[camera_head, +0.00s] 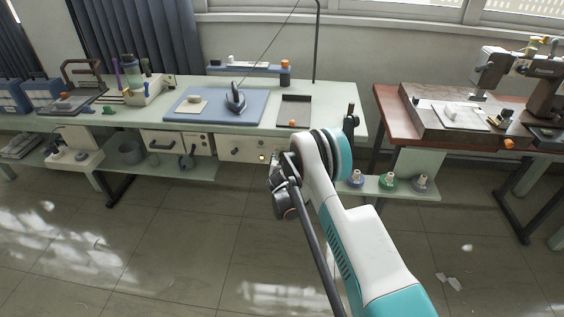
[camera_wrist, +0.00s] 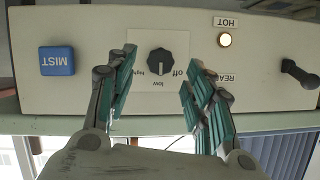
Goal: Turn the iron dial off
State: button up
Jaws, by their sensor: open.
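The iron dial (camera_wrist: 161,62) is a round black knob on a pale control panel (camera_wrist: 100,20) in the wrist view. Its white line points down in the picture, towards the word "low". The word "off" is at its lower right and "high" at its lower left. My gripper (camera_wrist: 161,72) is open, with one teal-padded finger on each side of the dial; contact cannot be told. In the head view my gripper (camera_head: 275,180) is in front of the panel under the bench top. The iron (camera_head: 235,98) stands on a blue mat (camera_head: 215,112) on the bench.
The panel also has a blue MIST button (camera_wrist: 57,60), a glowing lamp (camera_wrist: 225,40) by the word HOT, and a dark lever (camera_wrist: 299,73). Bottles (camera_head: 388,182) stand on a low shelf right of my arm. The floor (camera_head: 180,240) in front is mostly clear.

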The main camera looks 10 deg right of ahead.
aim_at(282, 156)
jog(key=shift+b+x, duration=0.45)
jog(key=shift+x, duration=1.5)
jog(key=shift+c, duration=0.6)
jog(key=c, duration=0.9)
